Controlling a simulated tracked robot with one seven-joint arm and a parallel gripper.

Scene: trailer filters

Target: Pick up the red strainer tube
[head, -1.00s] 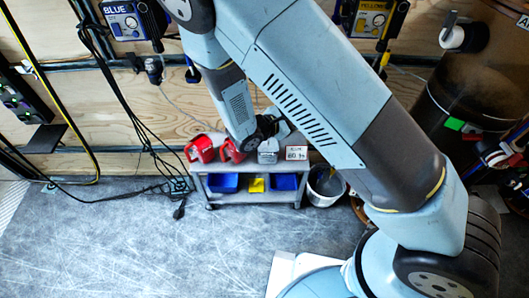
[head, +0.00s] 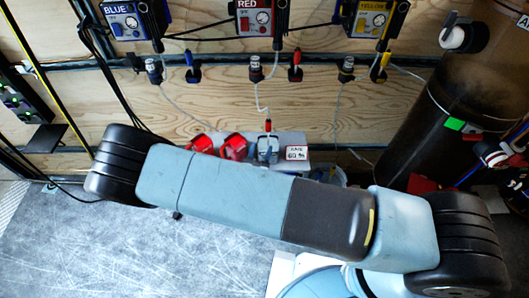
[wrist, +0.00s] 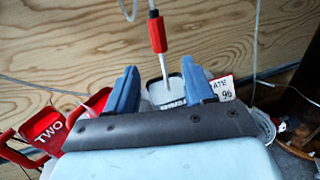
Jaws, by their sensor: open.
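The red strainer tube has a red grip (wrist: 157,34) with a thin pale tube below it that reaches down into a grey-white container (wrist: 165,92). A pale hose joins its top. In the head view the red strainer tube (head: 268,126) stands upright over the grey container (head: 268,148) on the cart. My gripper (wrist: 160,68) is open in the wrist view, with one blue finger on each side of the container and the tube's lower part. The red grip appears beyond the fingertips. I cannot tell whether anything touches. The gripper does not show in the head view.
A plywood wall (head: 330,105) is behind, with BLUE, RED (head: 262,17) and YELLOW units. A dark cylinder (head: 440,110) stands right.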

